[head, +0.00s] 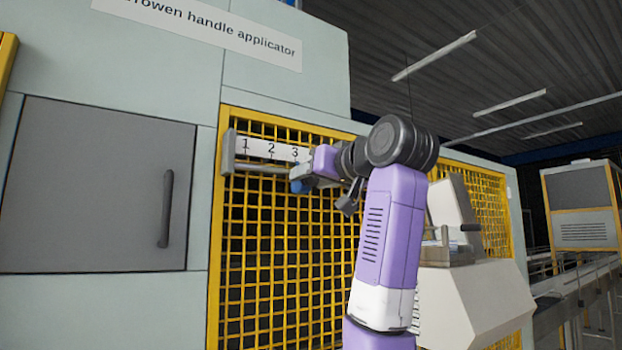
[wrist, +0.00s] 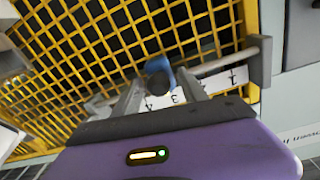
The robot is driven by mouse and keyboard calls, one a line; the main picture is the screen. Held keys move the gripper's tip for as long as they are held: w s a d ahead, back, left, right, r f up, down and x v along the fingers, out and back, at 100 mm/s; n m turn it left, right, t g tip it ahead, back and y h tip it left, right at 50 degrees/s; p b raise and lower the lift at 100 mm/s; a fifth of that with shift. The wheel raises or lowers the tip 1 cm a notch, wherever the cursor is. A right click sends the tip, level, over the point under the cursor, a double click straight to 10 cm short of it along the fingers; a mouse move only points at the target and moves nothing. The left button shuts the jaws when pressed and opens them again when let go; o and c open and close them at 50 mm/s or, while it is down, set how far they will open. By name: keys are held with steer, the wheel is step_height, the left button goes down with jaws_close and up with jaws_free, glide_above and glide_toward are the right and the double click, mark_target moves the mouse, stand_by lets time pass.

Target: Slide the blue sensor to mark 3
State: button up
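The blue sensor (head: 297,186) sits at a grey rail (head: 262,168) under a white scale strip (head: 262,149), near and slightly right of the numeral 3 in the head view. In the wrist view the sensor (wrist: 160,72) shows a blue body with a dark round end. My gripper (wrist: 159,76) has one finger on each side of it, with narrow gaps visible, so it looks open around the sensor. The strip (wrist: 217,80) appears upside down there. Contact is hard to judge.
Yellow mesh guarding (head: 265,270) lies behind and below the rail. A grey door with a dark handle (head: 167,208) is at the left. A pale machine housing (head: 470,295) stands right of my arm. A rail end bracket (head: 228,152) stands left of mark 1.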

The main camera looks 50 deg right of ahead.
steer(key=b+v, duration=0.3)
steer(key=v, duration=0.4)
steer(key=shift+s+a, duration=0.15)
steer(key=shift+s, duration=0.25)
steer(key=shift+r, duration=0.1)
